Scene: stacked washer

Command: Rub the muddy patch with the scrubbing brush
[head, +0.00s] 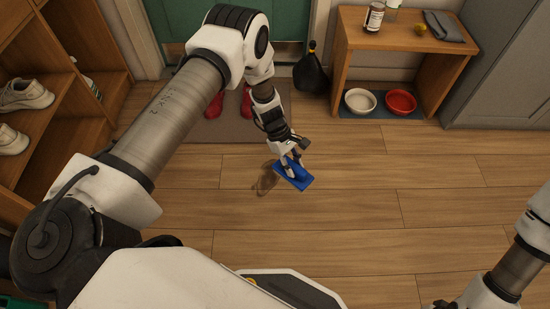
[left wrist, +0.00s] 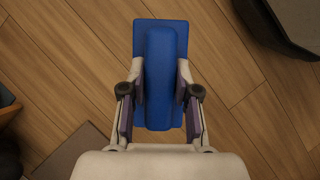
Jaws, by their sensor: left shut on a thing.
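My left gripper (head: 291,160) is shut on the handle of a blue scrubbing brush (head: 298,178), low over the wooden floor. The left wrist view shows the brush (left wrist: 160,50) from above, its handle between the two fingers (left wrist: 160,97). A brown muddy patch (head: 266,180) shows on the floor just left of the brush in the head view. Part of the patch may be hidden under the brush or gripper. I cannot tell whether the brush touches the floor. My right arm comes in at the lower right, but its gripper is not clearly seen.
A dark doormat (head: 215,132) with red boots (head: 246,101) lies before the green door (head: 283,28). A wooden shelf (head: 398,15) stands back right, with white (head: 360,101) and red (head: 400,101) bowls below. A shoe rack (head: 62,55) is at left. Floor right of the brush is clear.

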